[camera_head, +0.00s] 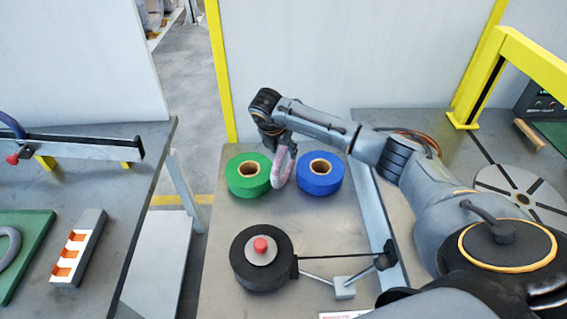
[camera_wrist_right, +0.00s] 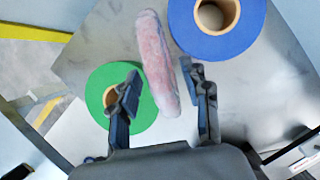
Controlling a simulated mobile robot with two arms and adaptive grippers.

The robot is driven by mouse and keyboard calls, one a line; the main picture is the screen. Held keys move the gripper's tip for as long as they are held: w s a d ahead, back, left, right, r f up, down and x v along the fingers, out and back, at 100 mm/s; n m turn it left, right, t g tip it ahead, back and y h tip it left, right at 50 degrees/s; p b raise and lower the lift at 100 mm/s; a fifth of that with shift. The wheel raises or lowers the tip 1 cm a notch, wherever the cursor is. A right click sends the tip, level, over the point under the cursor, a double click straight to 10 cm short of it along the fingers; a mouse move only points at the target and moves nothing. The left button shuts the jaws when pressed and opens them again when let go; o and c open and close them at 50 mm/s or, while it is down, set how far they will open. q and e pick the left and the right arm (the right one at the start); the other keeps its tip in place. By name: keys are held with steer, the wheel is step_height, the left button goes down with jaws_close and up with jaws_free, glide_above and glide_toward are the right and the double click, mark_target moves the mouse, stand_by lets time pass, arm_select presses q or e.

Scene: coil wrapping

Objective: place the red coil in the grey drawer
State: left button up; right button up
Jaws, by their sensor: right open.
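A pale pinkish-red coil (camera_head: 281,168) shows nearly edge-on and upright between the green and blue rolls. In the right wrist view the coil (camera_wrist_right: 156,62) lies between and beyond my right fingertips. My right gripper (camera_head: 283,150) points down over it. It is open, with one finger on each side of the coil in the wrist view (camera_wrist_right: 162,86). I cannot tell whether a finger touches it. No grey drawer can be made out clearly. My left gripper is not in view.
A green roll (camera_head: 247,181) and a blue roll (camera_head: 319,180) stand close on either side of the coil on the grey metal table (camera_head: 220,215). A black disc device with a red knob (camera_head: 260,245) sits nearer. A turntable (camera_head: 515,192) is at right.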

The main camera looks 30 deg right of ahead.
steer(key=shift+f, duration=0.2)
jaws_close()
steer(key=shift+w+r, duration=0.1)
steer(key=shift+r, duration=0.5)
steer(key=s+a+r+b, duration=0.1)
steer(key=s+a+r, duration=0.6)
steer(key=s+r, duration=0.5)
steer(key=shift+b, duration=0.4)
